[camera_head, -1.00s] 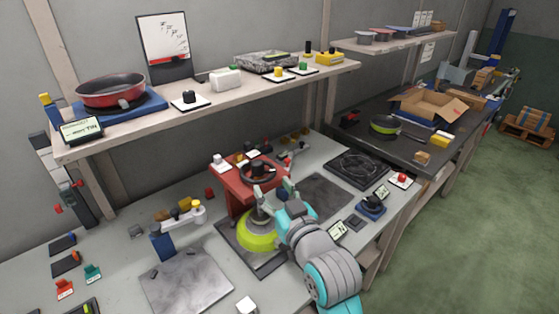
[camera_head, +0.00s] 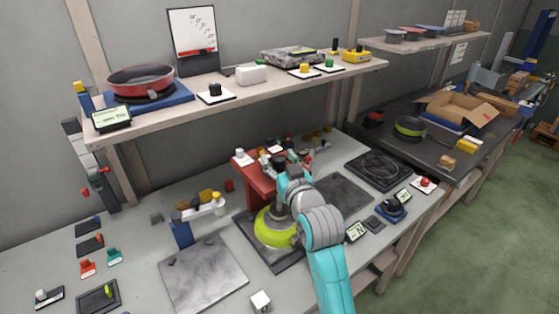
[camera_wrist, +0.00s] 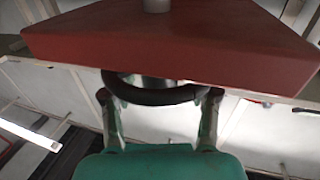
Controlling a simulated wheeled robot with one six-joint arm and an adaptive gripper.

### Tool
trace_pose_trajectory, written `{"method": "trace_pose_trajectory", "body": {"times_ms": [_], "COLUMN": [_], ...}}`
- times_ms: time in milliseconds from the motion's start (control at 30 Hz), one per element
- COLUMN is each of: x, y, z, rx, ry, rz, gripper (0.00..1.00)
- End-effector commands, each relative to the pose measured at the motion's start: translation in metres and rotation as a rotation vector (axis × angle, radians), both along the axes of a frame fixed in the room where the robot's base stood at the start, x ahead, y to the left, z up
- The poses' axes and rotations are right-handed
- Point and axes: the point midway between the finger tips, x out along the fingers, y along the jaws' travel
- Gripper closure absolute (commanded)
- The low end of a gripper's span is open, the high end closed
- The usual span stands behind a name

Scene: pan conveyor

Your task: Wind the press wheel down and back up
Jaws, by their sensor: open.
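The red press (camera_head: 258,182) stands on the workbench, with a yellow-green pan (camera_head: 272,228) below its head on a dark plate. Its black hand wheel is mostly hidden by my arm in the head view. In the wrist view the wheel shows as a black ring (camera_wrist: 152,97) close to the red press body (camera_wrist: 165,45). My gripper (camera_wrist: 160,100) is open, with one finger at each side of the ring. I cannot tell whether the fingers touch it. In the head view my gripper (camera_head: 284,172) is at the press top, with its fingers largely hidden.
A shelf (camera_head: 240,95) runs above the bench, carrying a red pan (camera_head: 154,80) and several buttons. A blue stand with a pale arm (camera_head: 182,228) is left of the press.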

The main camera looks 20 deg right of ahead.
Motion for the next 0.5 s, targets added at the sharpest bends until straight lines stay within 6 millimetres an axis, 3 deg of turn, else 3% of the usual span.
{"method": "trace_pose_trajectory", "body": {"times_ms": [100, 333, 500], "x": [-0.0001, -0.0002, -0.0002], "y": [0.0000, 0.0000, 0.0001], "z": [0.0000, 0.0001, 0.0000], "rx": [0.000, 0.000, 0.000], "ry": [0.000, 0.000, 0.000], "rz": [0.000, 0.000, -0.001], "gripper": [0.41, 0.98, 1.00]}}
